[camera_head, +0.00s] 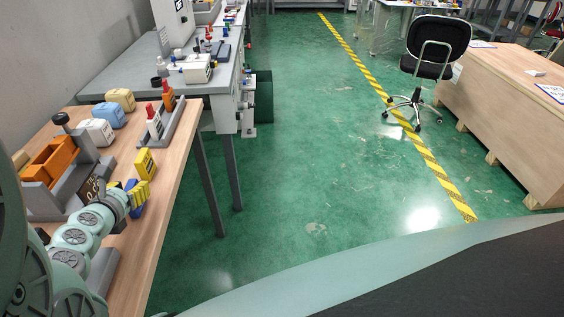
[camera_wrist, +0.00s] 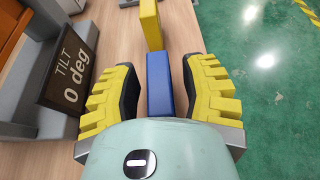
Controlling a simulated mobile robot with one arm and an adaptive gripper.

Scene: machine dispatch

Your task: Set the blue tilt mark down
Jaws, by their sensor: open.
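The blue tilt mark (camera_wrist: 159,82) is a blue block between the two yellow-padded fingers of my gripper (camera_wrist: 160,95) in the wrist view. There is a visible gap on each side of it, and the fingers stand open. It appears to rest on the wooden table (camera_wrist: 200,20), though its base is partly hidden by my wrist. In the head view, a bit of the blue mark (camera_head: 137,198) shows beside my gripper (camera_head: 133,196). A dark sign reading "TILT 0 deg" (camera_wrist: 68,70) stands to its left.
A yellow block (camera_head: 145,164) stands just beyond the blue mark. A grey fixture with an orange part (camera_head: 52,158) is to the left. The table's right edge is close, with green floor beyond.

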